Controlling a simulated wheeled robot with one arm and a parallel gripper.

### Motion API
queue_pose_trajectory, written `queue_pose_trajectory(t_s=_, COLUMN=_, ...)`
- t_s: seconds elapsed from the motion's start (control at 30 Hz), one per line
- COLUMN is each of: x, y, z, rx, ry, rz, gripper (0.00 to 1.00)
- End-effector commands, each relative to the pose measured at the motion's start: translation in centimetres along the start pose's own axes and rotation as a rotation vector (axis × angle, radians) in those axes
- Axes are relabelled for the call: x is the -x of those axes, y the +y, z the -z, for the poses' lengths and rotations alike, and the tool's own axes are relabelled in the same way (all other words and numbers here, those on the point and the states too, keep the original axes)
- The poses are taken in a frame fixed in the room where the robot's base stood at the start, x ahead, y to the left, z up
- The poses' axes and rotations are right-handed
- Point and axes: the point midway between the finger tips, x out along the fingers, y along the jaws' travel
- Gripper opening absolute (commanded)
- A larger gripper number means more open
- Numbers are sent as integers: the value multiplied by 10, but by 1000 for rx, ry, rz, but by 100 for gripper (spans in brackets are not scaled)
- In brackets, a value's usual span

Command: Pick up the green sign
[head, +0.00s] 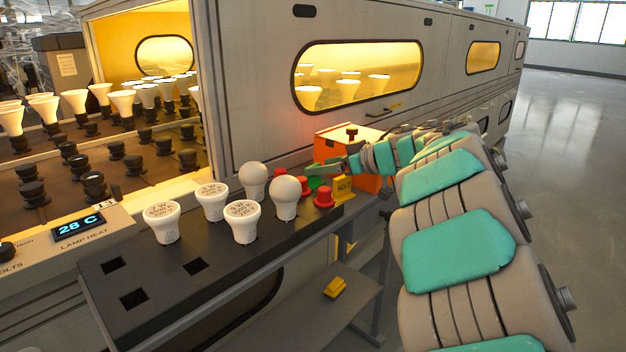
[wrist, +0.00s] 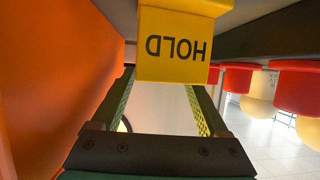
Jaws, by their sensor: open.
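A small bright green piece (head: 316,183) shows in the head view among red caps at the far end of the dark bench. It is partly hidden, and I cannot tell whether it is the green sign. A yellow sign marked HOLD (head: 344,188) stands just right of it. My gripper (head: 328,170) is beside these things, in front of the orange box. In the wrist view, my gripper (wrist: 160,88) is open, with the yellow HOLD sign (wrist: 175,45) upside down in the picture, at its fingertips. No green sign shows in the wrist view.
An orange box (head: 345,143) with a black knob stands behind my gripper. Red caps (head: 324,195) and several white bulbs (head: 243,220) stand on the dark bench (head: 150,290). A yellow block (head: 335,287) lies on the lower shelf. Open floor (head: 570,140) is at right.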

Motion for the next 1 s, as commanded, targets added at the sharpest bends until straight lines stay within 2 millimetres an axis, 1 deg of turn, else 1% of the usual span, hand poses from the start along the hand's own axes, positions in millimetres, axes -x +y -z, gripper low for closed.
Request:
queue_pose_trajectory(t_s=0.03, x=-10, y=0, z=-2, rx=-1, ry=0, rz=3, gripper=78)
queue_pose_trajectory(t_s=0.1, x=-22, y=0, z=-2, rx=-1, ry=0, rz=1, gripper=78)
queue_pose_trajectory(t_s=0.23, x=-38, y=-1, z=-1, rx=2, ry=0, rz=2, gripper=78)
queue_pose_trajectory(t_s=0.33, x=-42, y=0, z=0, rx=2, ry=0, rz=0, gripper=78)
queue_pose_trajectory(t_s=0.5, x=-42, y=0, z=0, rx=2, ry=0, rz=-1, gripper=78)
queue_pose_trajectory(t_s=1.0, x=-41, y=0, z=0, rx=1, ry=0, rz=-2, gripper=21)
